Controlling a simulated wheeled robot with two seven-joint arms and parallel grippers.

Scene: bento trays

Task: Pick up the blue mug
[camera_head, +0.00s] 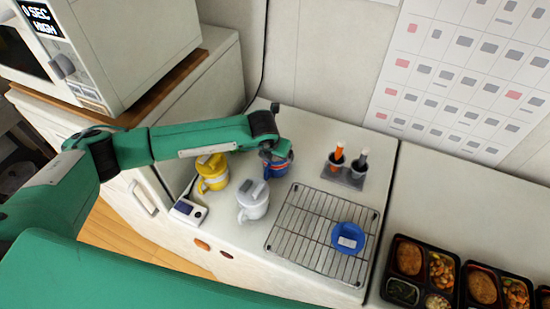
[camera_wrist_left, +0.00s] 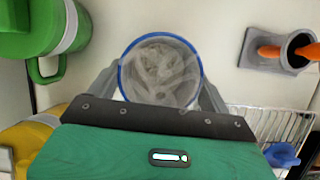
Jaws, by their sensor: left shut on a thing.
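The blue mug (camera_head: 273,168) stands at the back of the counter, left of the wire rack, partly hidden by my left gripper (camera_head: 277,155). In the left wrist view the mug (camera_wrist_left: 160,68) is seen from above, open at the top with a blue rim and a pale grey inside. My left gripper (camera_wrist_left: 160,90) has its grey fingers on either side of the mug and is shut on it. I cannot tell whether the mug's base touches the counter. My right gripper is not in view.
A yellow mug (camera_head: 213,175) and a white lidded mug (camera_head: 253,203) stand left. A green mug (camera_wrist_left: 60,28) shows in the wrist view. The wire rack (camera_head: 300,225) holds a blue round piece (camera_head: 347,238). A grey holder (camera_head: 345,177) stands behind; bento trays (camera_head: 408,272) lie right.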

